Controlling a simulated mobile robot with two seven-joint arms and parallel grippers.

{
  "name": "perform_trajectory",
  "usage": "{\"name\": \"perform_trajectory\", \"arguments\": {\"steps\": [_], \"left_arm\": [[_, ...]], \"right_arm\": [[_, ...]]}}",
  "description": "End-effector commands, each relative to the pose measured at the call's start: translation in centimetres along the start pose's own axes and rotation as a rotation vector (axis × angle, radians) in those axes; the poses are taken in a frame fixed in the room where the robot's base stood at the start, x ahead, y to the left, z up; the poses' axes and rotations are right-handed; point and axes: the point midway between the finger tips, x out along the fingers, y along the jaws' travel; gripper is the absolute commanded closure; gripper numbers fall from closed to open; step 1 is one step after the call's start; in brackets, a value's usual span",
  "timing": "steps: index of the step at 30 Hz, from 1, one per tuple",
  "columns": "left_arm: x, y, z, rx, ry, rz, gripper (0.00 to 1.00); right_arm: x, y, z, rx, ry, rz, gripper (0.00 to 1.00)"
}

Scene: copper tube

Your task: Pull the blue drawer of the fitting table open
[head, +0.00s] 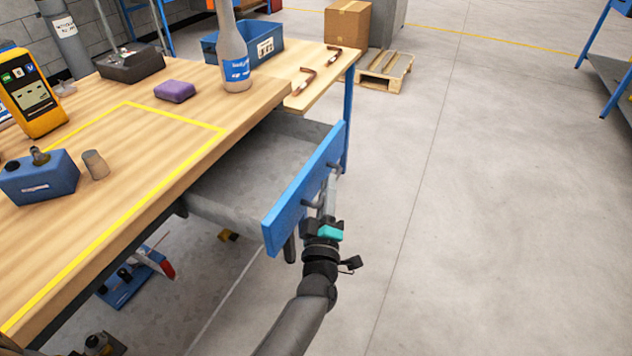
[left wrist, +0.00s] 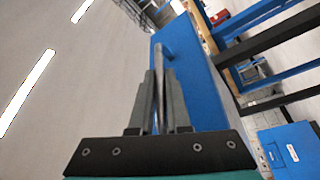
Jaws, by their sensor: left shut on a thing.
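The blue drawer (head: 285,212) of the wooden-topped fitting table (head: 215,165) stands pulled out, with its grey interior visible and looking empty. Its grey bar handle (left wrist: 159,62) runs between my left fingers in the left wrist view. My left gripper (head: 328,192) is at the outer face of the drawer front and is shut on the handle. It also shows in the left wrist view (left wrist: 157,85), with the blue drawer front (left wrist: 192,90) just beside it. My right gripper is in neither view.
On the tabletop are a spray-type bottle (head: 233,55), a purple block (head: 175,91), a blue device (head: 40,178) and a yellow meter (head: 33,95). A pallet (head: 385,70) with a cardboard box stands behind. The floor right of the drawer is clear.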

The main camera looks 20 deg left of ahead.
Motion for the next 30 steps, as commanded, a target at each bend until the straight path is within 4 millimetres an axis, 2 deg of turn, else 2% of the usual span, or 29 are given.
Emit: {"name": "perform_trajectory", "arguments": {"steps": [13,14,17,26,30], "left_arm": [[-0.2,0.1,0.3,0.002,-0.001,-0.002,1.00],[-0.2,0.1,0.3,0.002,-0.001,-0.002,0.84],[-0.2,0.1,0.3,0.002,-0.001,-0.002,0.73],[-0.3,0.1,0.2,0.001,-0.001,-0.001,0.73],[-1.5,0.1,0.3,0.002,-0.003,-0.003,0.73]], "right_arm": [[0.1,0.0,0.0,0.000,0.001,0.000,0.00],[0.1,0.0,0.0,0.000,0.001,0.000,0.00],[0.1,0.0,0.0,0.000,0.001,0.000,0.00],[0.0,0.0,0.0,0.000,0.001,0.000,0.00],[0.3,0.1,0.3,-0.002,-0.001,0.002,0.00]]}}
